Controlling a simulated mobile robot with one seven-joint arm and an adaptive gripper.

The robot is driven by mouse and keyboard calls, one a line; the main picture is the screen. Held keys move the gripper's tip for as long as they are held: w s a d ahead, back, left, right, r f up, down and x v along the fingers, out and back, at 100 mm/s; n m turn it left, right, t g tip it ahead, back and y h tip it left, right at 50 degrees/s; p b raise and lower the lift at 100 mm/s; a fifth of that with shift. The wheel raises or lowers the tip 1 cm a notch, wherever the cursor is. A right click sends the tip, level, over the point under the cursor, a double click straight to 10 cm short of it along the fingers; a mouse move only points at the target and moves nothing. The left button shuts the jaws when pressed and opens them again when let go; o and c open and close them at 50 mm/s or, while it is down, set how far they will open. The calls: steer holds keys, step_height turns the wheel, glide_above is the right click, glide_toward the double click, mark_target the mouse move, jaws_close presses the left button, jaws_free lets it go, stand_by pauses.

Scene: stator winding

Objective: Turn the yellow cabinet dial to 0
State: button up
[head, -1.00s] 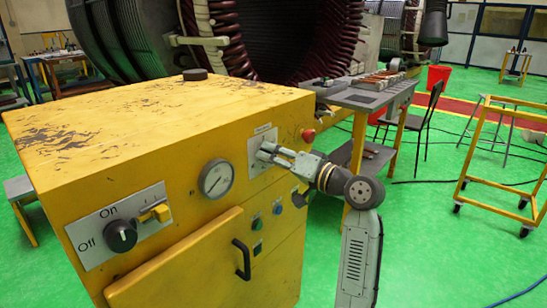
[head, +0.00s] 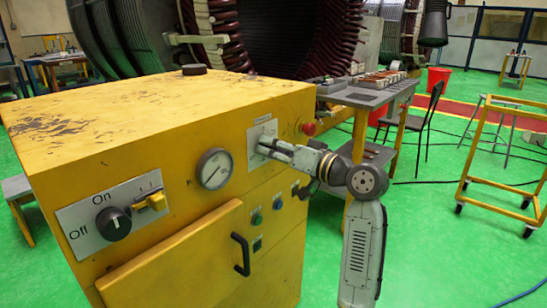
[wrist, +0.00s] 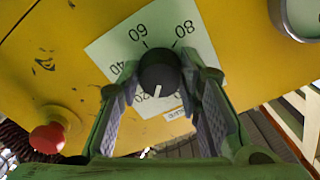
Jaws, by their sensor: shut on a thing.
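The dial is a black round knob (wrist: 158,72) with a white pointer line, on a pale plate (wrist: 105,48) on the yellow cabinet. The wrist view shows the plate upside down, with 40, 60 and 80 readable around the knob. The pointer line faces the bottom of that view, close to a partly covered number that I cannot read surely. My gripper (wrist: 159,78) has one finger on each side of the knob and is shut on it. In the head view my gripper (head: 274,148) reaches the plate (head: 262,133) from the right and hides the knob.
A red button (head: 309,129) sits right of the plate and a round gauge (head: 214,168) left of it. An On/Off knob (head: 113,223) and yellow switch (head: 153,202) are at the left. A grey table (head: 365,96) stands behind my arm.

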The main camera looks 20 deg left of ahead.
steer(key=shift+n+b, duration=3.4)
steer(key=shift+n, duration=0.8)
steer(key=o, duration=1.1)
steer(key=shift+o, duration=0.2)
steer(key=v, duration=1.2)
